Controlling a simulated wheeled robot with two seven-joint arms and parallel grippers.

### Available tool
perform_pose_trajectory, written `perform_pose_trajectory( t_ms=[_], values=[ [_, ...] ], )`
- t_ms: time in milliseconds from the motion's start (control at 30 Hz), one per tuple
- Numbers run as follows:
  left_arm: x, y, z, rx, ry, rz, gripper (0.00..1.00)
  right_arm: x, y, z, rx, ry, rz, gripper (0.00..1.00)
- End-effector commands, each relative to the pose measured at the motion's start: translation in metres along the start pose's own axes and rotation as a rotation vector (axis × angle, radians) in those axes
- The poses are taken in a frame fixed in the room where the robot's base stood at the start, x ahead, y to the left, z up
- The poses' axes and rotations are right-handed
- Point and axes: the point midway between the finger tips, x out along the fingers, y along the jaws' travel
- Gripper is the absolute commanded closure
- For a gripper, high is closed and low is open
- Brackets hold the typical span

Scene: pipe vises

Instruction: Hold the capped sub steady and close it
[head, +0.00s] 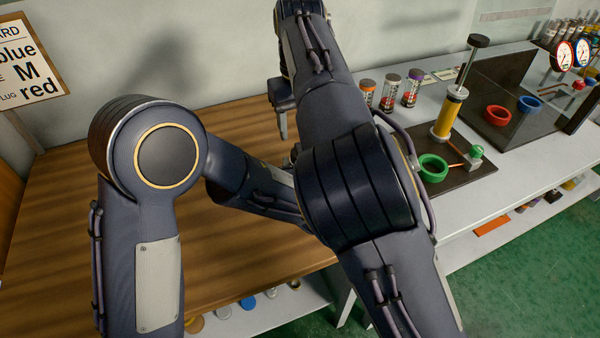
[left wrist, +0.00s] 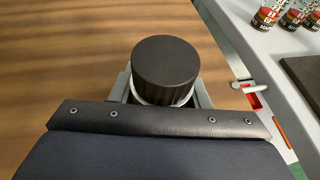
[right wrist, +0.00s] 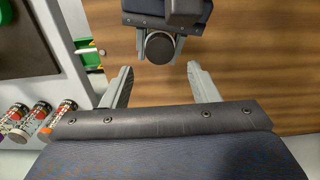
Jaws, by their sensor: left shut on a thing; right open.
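The capped sub (left wrist: 165,68) has a round black cap over a paler lower edge and stands upright above the wooden bench. My left gripper (left wrist: 165,92) is shut around it below the cap. The right wrist view also shows the capped sub (right wrist: 160,47) between the left gripper's fingers. My right gripper (right wrist: 161,70) is open and empty, with its fingertips apart and a short way from the cap. In the head view my right arm hides the sub and the left gripper; one grey finger of the right gripper (head: 283,125) shows.
Wooden bench top (head: 70,200) is mostly clear. On the grey bench to the right stand several labelled jars (head: 390,90), a yellow hand pump (head: 449,112), a green ring (head: 433,167), a red ring (head: 498,115) and a blue ring (head: 530,103). A sign (head: 25,60) is at the left.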

Motion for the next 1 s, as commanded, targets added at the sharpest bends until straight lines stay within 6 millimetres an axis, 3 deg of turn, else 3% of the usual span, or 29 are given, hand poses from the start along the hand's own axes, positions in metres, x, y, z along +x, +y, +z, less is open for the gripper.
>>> perform_pose_trajectory(
  t_ms=[300,500,867,1000],
  values=[
    [0.0,0.0,0.0,-0.001,-0.001,-0.001,1.0,0.049,0.0,0.001,0.001,-0.002,0.003,0.45],
    [0.0,0.0,0.001,-0.001,-0.001,-0.001,1.0,0.068,0.0,0.0,0.0,0.0,0.003,0.45],
    [0.0,0.0,0.001,-0.001,-0.001,0.0,1.0,0.073,0.0,0.0,0.0,0.002,0.001,0.45],
    [0.0,0.0,0.001,-0.001,-0.001,0.0,1.0,0.072,0.0,0.0,0.0,0.002,0.001,0.62]
  ],
)
